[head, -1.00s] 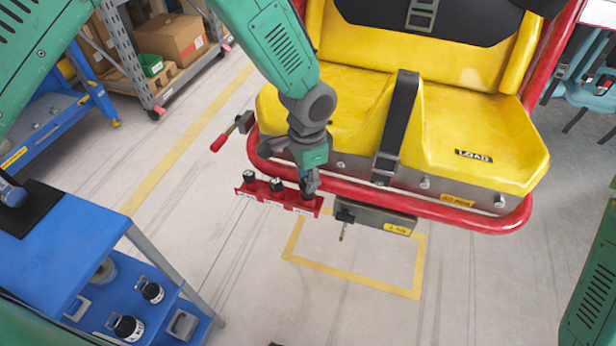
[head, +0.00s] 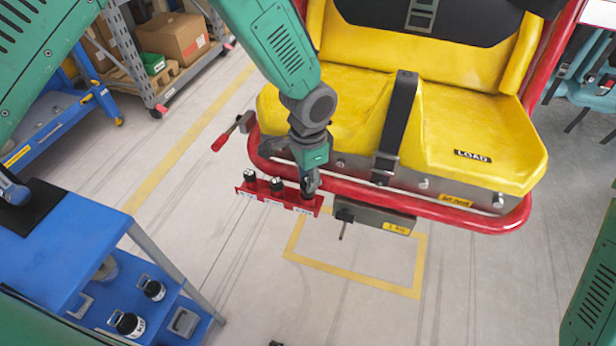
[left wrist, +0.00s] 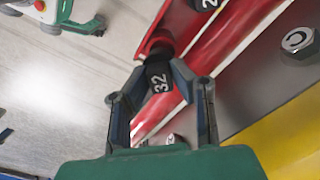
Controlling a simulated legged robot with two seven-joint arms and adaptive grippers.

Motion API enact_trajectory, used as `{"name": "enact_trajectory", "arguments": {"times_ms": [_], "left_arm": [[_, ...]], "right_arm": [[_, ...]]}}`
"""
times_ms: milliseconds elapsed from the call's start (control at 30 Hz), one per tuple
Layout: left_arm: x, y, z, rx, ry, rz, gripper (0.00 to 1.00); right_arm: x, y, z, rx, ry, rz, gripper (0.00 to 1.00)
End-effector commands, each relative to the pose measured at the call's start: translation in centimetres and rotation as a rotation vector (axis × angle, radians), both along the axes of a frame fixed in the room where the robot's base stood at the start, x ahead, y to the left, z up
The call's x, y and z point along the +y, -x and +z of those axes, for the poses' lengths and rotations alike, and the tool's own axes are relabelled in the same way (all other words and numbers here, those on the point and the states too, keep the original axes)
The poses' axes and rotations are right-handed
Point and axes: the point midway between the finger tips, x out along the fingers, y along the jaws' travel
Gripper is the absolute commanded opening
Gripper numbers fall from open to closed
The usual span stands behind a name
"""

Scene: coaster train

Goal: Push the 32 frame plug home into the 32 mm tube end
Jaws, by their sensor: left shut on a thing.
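The black 32 frame plug (left wrist: 158,78), with a white "32" on its side, is between the fingers of my left gripper (left wrist: 160,88) in the left wrist view. In the head view my left gripper (head: 309,188) points down at the right end of a red labelled bar (head: 272,199) in front of the seat. The fingers there hide the plug. My right gripper is out of view.
Two other black-topped plugs (head: 263,182) stand along the red bar. The yellow seat (head: 440,130) with its red tube frame (head: 460,211) is close to the right. A grey box (head: 375,217) hangs below it. A blue cart (head: 70,250) stands at lower left; open floor lies between.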

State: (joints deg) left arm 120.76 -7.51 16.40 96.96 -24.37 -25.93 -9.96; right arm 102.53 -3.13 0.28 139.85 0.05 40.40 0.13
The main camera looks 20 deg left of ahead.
Motion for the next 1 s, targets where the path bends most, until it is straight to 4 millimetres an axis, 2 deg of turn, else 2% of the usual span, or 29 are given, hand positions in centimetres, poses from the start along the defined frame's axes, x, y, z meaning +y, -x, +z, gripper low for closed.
{"name": "enact_trajectory", "arguments": {"times_ms": [333, 367, 400, 633, 667, 733, 767, 1000], "left_arm": [[0.01, 0.01, -0.61, 0.0, 0.0, 0.0, 0.0], [0.01, 0.0, -0.56, 0.0, 0.0, 0.0, 0.3], [0.03, 0.0, -0.54, 0.0, 0.0, 0.0, 0.43], [0.01, -0.01, -0.52, 0.0, 0.0, 0.0, 0.43], [0.0, 0.0, -0.52, 0.0, 0.0, 0.0, 0.51], [0.0, 0.0, -0.51, 0.0, 0.0, 0.0, 0.73], [0.0, 0.0, -0.51, 0.0, 0.0, 0.0, 0.78], [0.0, -0.01, -0.48, 0.0, 0.0, 0.0, 0.78]], "right_arm": [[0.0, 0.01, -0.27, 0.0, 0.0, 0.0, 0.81], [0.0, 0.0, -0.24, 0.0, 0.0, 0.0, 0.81], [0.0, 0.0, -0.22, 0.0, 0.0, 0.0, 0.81], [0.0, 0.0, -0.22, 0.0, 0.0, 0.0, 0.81], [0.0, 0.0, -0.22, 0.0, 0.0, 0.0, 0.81], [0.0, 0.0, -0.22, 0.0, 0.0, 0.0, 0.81], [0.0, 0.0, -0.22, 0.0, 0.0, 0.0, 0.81], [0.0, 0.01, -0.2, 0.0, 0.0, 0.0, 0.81]]}}
